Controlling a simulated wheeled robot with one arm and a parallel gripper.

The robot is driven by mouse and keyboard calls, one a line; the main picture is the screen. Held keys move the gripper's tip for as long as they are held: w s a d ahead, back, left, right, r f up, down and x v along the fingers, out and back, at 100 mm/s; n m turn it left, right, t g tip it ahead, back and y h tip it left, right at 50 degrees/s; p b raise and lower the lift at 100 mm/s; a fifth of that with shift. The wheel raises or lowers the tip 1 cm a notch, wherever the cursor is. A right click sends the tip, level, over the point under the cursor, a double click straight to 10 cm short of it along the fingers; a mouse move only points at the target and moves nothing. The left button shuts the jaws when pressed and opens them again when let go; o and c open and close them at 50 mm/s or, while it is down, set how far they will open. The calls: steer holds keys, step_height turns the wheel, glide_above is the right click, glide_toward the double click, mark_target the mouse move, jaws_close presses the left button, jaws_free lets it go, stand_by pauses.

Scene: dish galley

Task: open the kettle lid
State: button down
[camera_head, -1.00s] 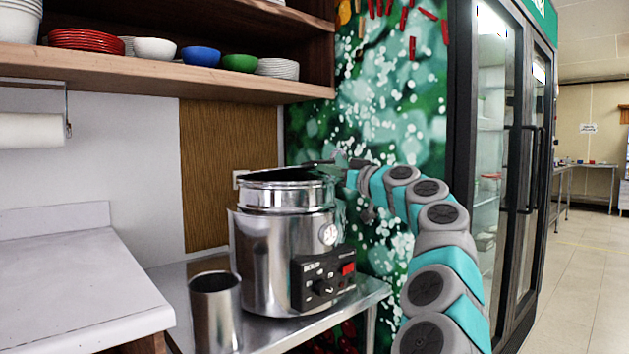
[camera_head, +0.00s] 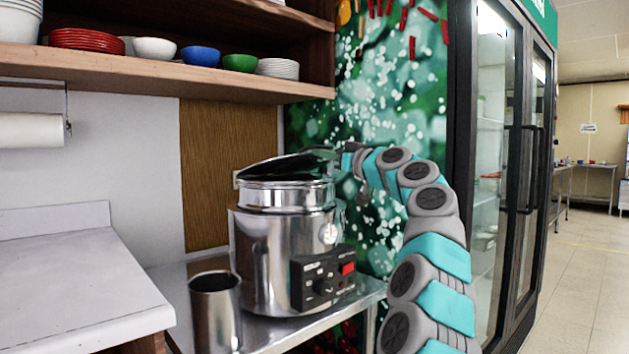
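The kettle (camera_head: 285,250) is a large steel pot with a black control panel and a red switch, standing upright on a steel table. Its dark, shiny lid (camera_head: 283,168) is tilted, with its right side raised above the steel rim and its left side low at the rim. My gripper (camera_head: 338,160) is at the raised right edge of the lid, with my arm reaching in from the right. The gripper is small and dark against the backdrop, and its fingers cannot be made out.
A steel cup (camera_head: 215,312) stands at the left front of the kettle on the steel table (camera_head: 335,312). A white counter (camera_head: 75,285) lies to the left. A wooden shelf (camera_head: 150,77) with bowls hangs above. A glass-door fridge (camera_head: 500,180) stands to the right.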

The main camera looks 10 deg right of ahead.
steer(key=shift+w+a, duration=0.15)
steer(key=shift+w, duration=0.05)
stand_by(0.3)
